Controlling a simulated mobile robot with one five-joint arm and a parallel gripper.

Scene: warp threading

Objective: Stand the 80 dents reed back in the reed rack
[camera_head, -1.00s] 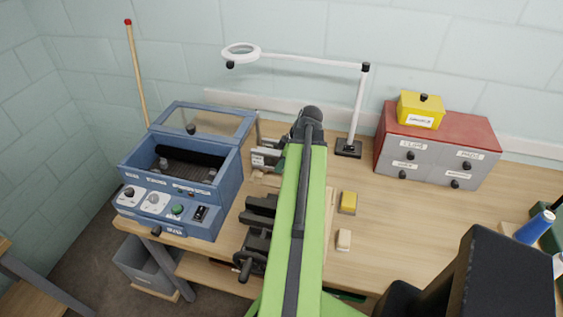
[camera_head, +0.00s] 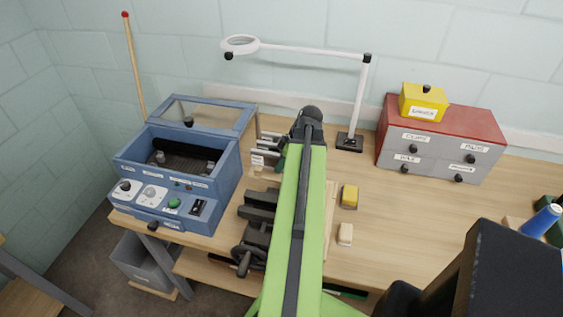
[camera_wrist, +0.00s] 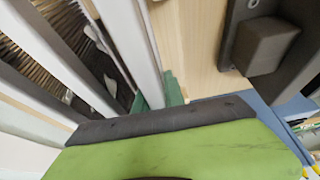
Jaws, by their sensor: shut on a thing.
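The reed rack (camera_head: 257,160), with white labels, stands on the bench right of the blue box, with pale reed bars in it. The green arm covers much of its right side. In the wrist view my gripper (camera_wrist: 160,120) shows as a green body with a dark edge strip. Pale metal bars of a reed (camera_wrist: 145,45) run down to this strip; my gripper is shut on it. The grip itself is hidden, and I cannot read the held reed's label. Another framed stretch of fine dents (camera_wrist: 55,45) lies at upper left. Green pieces (camera_wrist: 173,90) show beside the bars.
The blue box (camera_head: 175,165) with an open lid is at left. A dark vise-like fixture (camera_head: 257,225) is in front of the rack. The magnifier lamp (camera_head: 349,142) stands behind, drawers (camera_head: 440,150) at right. Yellow (camera_head: 350,195) and cream blocks (camera_head: 345,234) lie right of the arm.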

